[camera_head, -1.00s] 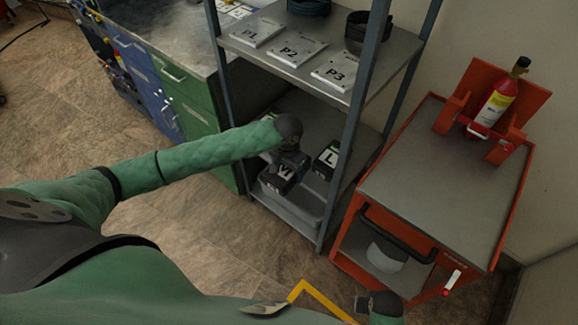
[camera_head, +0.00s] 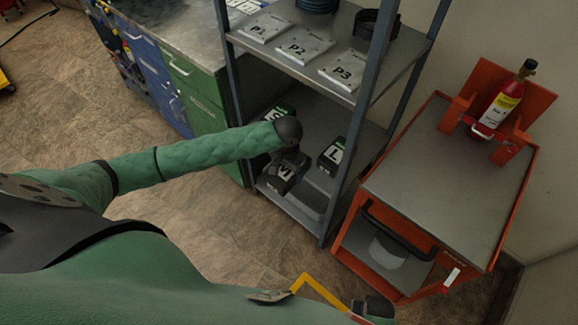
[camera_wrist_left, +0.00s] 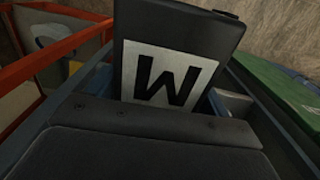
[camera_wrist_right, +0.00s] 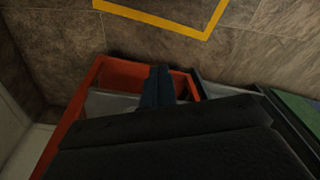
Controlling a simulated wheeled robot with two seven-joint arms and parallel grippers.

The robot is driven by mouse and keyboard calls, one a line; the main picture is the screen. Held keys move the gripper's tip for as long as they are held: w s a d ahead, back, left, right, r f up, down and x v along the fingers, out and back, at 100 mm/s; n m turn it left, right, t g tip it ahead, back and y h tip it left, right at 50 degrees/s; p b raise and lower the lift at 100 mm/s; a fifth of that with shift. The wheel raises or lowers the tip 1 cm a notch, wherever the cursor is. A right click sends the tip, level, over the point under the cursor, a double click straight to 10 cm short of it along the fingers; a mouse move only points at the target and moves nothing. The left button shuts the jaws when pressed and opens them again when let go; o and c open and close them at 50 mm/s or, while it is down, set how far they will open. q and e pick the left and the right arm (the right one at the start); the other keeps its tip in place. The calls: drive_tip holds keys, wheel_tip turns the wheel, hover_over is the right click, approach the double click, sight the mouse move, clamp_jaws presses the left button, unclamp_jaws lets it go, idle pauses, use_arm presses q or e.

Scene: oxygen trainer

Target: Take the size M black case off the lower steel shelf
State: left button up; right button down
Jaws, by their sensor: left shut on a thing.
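The black size M case (camera_head: 284,176) is at the front of the lower steel shelf (camera_head: 300,213), its white M label up. My left gripper (camera_head: 291,157) reaches in from the left and is shut on it. In the left wrist view the M case (camera_wrist_left: 178,62) stands right beyond the gripper body; the fingertips are hidden. I cannot tell whether the case touches the shelf. The S case (camera_head: 277,115) lies behind it, partly covered by my arm, and the L case (camera_head: 331,155) to its right. My right gripper (camera_head: 374,308) is at the bottom edge, its jaws unclear.
Shelf uprights (camera_head: 352,120) stand close to the right of the M case. The upper shelf (camera_head: 298,62) holds P1, P2 and P3 plates above. An orange cart (camera_head: 440,185) with a red cylinder (camera_head: 503,102) stands at the right, green cabinets (camera_head: 197,90) at the left.

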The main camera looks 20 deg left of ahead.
sight(274, 179)
use_arm(q)
drive_tip(key=shift+s+a+r+p, duration=0.1)
drive_tip(key=shift+s+a+p, duration=0.15)
drive_tip(key=shift+s+p, duration=0.4)
drive_tip(key=shift+s+a+p, duration=0.2)
drive_tip(key=shift+s+p, duration=0.15)
drive_tip(key=shift+s, duration=0.25)
drive_tip(key=shift+s+a+p, duration=0.2)
drive_tip(key=shift+s+p, duration=0.1)
drive_tip(key=shift+s, duration=0.25)
drive_tip(key=shift+s+a+p, duration=0.2)
drive_tip(key=shift+s+p, duration=0.25)
drive_tip(key=shift+s, duration=0.15)
drive_tip(key=shift+s+a+p, duration=0.2)
drive_tip(key=shift+s+p, duration=0.2)
drive_tip(key=shift+s, duration=0.15)
drive_tip(key=s+a+p, duration=0.2)
drive_tip(key=s+p, duration=0.1)
drive_tip(key=s, duration=0.3)
drive_tip(key=shift+p, duration=0.35)
use_arm(e)
drive_tip(key=s+d+f, duration=0.3)
drive_tip(key=f, duration=0.5)
drive_tip(key=s+d+f, duration=0.3)
drive_tip(key=s+f, duration=0.1)
drive_tip(key=f, duration=0.5)
drive_tip(key=shift+t+h, duration=0.3)
drive_tip(key=shift+t, duration=0.1)
